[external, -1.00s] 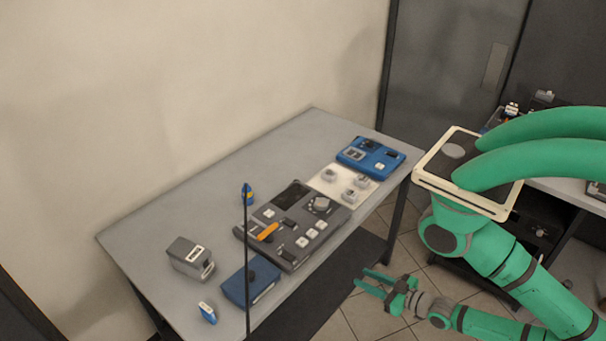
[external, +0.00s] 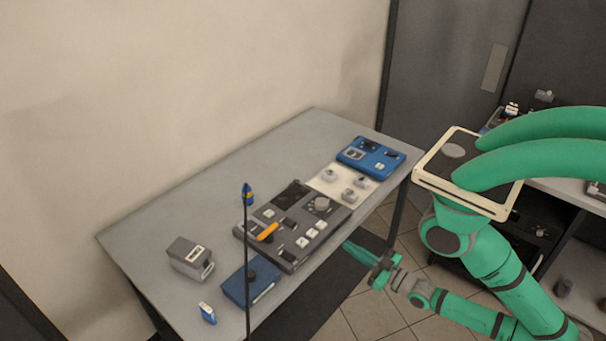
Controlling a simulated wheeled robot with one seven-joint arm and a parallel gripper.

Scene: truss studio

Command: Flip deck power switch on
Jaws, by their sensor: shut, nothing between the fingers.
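The deck (external: 322,222) looks like the dark grey console on the table, with an orange lever (external: 267,232), a round knob, pale square buttons and a dark screen. Small dark switches (external: 288,254) show on its front part; which one is the power switch, and its on or off position, is too small to tell. My gripper (external: 347,245) is shut and empty. In the picture it is just right of the deck's front right edge, near the table's edge, apart from the deck.
On the grey table (external: 190,220), a blue device (external: 370,156) and a pale panel with knobs (external: 343,185) lie behind the deck. A blue box (external: 252,282), a grey box (external: 190,258) and a small blue-white item (external: 207,313) are at left. A thin dark pole (external: 246,300) crosses the view.

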